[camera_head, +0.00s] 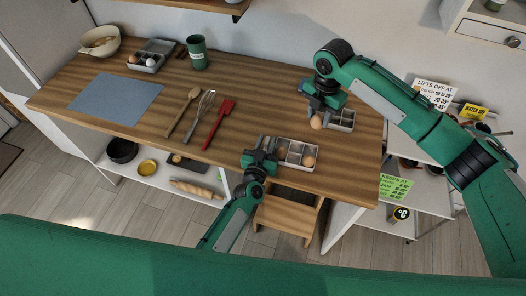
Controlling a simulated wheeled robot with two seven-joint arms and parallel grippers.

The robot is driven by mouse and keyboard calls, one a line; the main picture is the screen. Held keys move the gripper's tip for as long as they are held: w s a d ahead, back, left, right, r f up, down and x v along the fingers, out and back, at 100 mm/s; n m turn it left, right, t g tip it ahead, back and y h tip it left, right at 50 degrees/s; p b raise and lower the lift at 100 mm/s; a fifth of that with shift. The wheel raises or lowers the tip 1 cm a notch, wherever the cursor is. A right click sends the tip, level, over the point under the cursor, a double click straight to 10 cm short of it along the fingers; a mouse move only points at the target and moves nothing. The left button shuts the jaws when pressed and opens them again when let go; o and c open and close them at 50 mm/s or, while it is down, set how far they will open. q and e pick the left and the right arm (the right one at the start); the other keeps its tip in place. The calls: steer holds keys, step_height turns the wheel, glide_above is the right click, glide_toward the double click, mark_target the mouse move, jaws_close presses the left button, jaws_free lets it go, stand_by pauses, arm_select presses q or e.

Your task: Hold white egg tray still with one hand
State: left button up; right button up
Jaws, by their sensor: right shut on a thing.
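A white egg tray (283,163) with several compartments lies near the front edge of the wooden table. A brown egg (309,161) sits at its right end. My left gripper (266,145) is at the tray's left end, its fingers close to or touching the wall; whether they are clamped on it is too small to tell. My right gripper (317,115) is further back and shut on another brown egg (316,123). That egg is beside a second pale tray (346,126), partly hidden behind my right gripper.
A wooden spoon (183,112), a whisk (201,112) and a red spatula (218,124) lie left of the tray. A blue mat (116,98), a grey egg box (149,67), a green cup (198,54) and a bowl (100,41) are further left. The middle front of the table is clear.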

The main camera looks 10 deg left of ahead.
mark_target(318, 126)
arm_select(q)
steer(key=shift+w+d, duration=0.1)
steer(key=shift+w, duration=0.35)
jaws_close()
arm_select(e)
step_height(318, 126, down, 5)
steer(key=m, duration=0.1)
steer(key=m+y, duration=0.1)
steer(key=m, duration=0.1)
steer(key=shift+s+d+r+m, duration=0.1)
steer(key=shift+d+r+m, duration=0.1)
steer(key=shift+m, duration=0.1)
steer(key=shift+f, duration=4.6)
